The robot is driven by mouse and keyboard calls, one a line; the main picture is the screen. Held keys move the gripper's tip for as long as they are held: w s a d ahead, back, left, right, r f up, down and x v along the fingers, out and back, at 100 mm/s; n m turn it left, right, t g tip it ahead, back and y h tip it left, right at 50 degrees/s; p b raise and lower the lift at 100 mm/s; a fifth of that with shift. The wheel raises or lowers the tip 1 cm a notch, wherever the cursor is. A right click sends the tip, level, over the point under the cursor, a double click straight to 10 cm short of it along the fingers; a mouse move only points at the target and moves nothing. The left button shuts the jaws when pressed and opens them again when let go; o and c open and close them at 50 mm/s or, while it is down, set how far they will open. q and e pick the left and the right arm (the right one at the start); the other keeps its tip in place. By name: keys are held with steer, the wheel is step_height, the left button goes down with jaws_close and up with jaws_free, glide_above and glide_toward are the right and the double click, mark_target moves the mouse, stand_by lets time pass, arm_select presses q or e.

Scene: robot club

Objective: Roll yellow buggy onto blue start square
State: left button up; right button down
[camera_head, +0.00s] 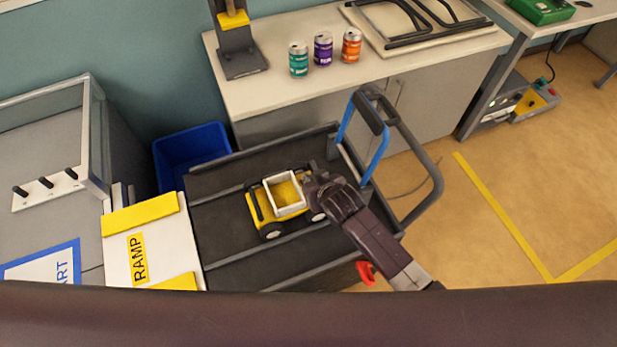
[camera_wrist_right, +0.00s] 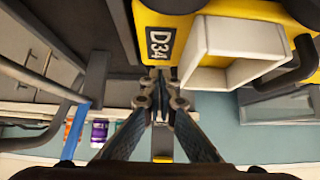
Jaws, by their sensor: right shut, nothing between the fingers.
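The yellow buggy (camera_head: 263,205), with a white frame on top, stands on the dark trolley deck (camera_head: 225,255). In the right wrist view the buggy (camera_wrist_right: 215,12) fills the top right, with a "D34" plate. My right gripper (camera_head: 314,183) is at the buggy's right end, over or beside it; I cannot tell whether it touches. In the wrist view its fingers (camera_wrist_right: 160,88) are together with nothing between them. The blue-bordered start square (camera_head: 45,265), lettered "ART" where visible, lies at the far left, partly cut off. My left gripper is not in view.
A white ramp (camera_head: 118,245) with yellow edges joins the trolley's left side to the grey surface. The trolley's blue and grey handle (camera_head: 375,145) rises at right. A blue bin (camera_head: 190,148) stands behind. Several cans, including a purple one (camera_head: 323,50), stand on the back counter.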

steer(key=shift+f+b, duration=0.7)
steer(key=shift+f, duration=0.75)
steer(key=shift+s, duration=0.1)
